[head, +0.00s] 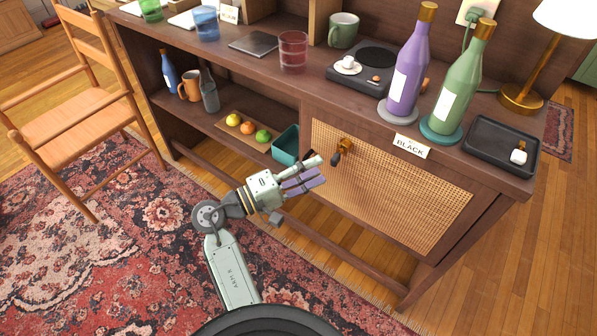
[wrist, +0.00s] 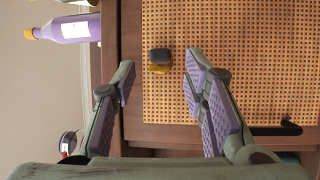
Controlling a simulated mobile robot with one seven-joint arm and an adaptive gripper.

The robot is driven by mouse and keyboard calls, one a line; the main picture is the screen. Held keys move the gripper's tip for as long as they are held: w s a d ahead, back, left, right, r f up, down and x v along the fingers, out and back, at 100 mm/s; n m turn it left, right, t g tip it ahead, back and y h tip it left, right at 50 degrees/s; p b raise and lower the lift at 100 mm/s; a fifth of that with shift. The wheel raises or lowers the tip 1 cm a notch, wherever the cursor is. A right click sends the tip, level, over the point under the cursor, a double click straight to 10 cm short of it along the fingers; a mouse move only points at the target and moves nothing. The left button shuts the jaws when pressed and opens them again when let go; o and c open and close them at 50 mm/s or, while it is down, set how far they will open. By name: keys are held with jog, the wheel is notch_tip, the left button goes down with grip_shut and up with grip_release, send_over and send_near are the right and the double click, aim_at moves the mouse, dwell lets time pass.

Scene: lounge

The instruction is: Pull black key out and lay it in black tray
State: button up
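The black key (head: 341,152) sticks out of a brass fitting at the upper left of the cane cabinet door. In the wrist view the key (wrist: 159,55) shows as a dark head with brass beside it. My gripper (head: 317,170) is open and empty, in front of the door and just left of the key in the head view. In the wrist view the key lies between and beyond the fingertips (wrist: 158,70), touching neither. The black tray (head: 490,140) sits at the right end of the cabinet top, holding a small white block with a brass part (head: 519,155).
A BLACK label (head: 411,146) stands at the top's front edge. A purple bottle (head: 405,75) and a green bottle (head: 455,85) stand left of the tray. A teal bin (head: 286,146) is on the shelf. A dark handle (wrist: 277,130) is on the door.

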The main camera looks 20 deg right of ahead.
aim_at(336, 160)
jog(key=shift+p+x, duration=0.5)
jog(key=shift+x, duration=2.75)
jog(key=shift+w, duration=0.1)
